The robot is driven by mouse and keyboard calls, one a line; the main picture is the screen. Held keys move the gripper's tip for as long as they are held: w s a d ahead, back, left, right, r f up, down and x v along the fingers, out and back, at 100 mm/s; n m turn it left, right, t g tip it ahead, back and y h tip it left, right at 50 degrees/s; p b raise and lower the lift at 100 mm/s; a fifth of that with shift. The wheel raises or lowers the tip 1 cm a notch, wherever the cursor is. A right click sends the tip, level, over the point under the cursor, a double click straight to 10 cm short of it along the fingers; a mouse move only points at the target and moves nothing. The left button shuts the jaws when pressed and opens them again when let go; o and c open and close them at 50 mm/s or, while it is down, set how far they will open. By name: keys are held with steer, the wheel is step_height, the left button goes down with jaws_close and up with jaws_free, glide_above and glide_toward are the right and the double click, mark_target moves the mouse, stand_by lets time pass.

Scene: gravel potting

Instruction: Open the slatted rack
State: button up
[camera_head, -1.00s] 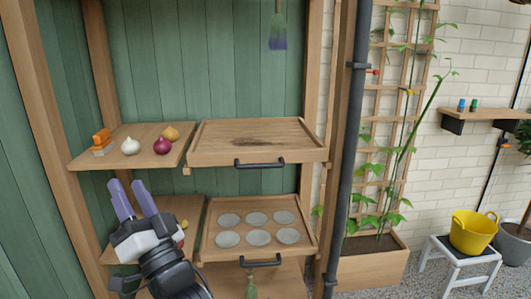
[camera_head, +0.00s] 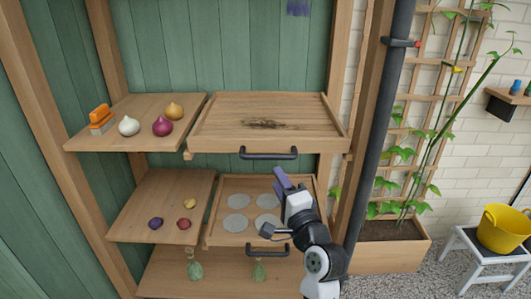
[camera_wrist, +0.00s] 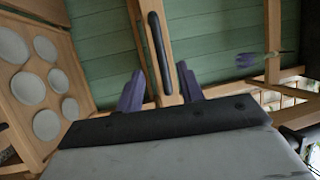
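The upper pull-out wooden rack (camera_head: 225,115) has a raised rim, a plank-like floor with a dark patch, and a black bar handle (camera_head: 268,153) on its front; slats are not clear. It sits in the shelving frame, seemingly pushed in. My gripper (camera_head: 281,176) is below and in front of this handle, overlapping the lower tray in the head view. In the wrist view, my gripper (camera_wrist: 160,70) has its two purple fingers apart with nothing between them. The upper handle (camera_wrist: 159,52) shows ahead, lined up with the gap. Contact is not visible.
The lower tray (camera_head: 212,232) holds several grey discs, partly hidden by my arm. Left shelves (camera_head: 90,138) carry onions, bulbs and an orange-topped brush. A dark pipe (camera_head: 376,120) and planter (camera_head: 395,250) stand right. A yellow bucket (camera_head: 503,230) sits on a white stool.

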mark_target(265, 157)
steer(key=p+x, duration=0.2)
steer(key=x, duration=0.8)
jaws_close()
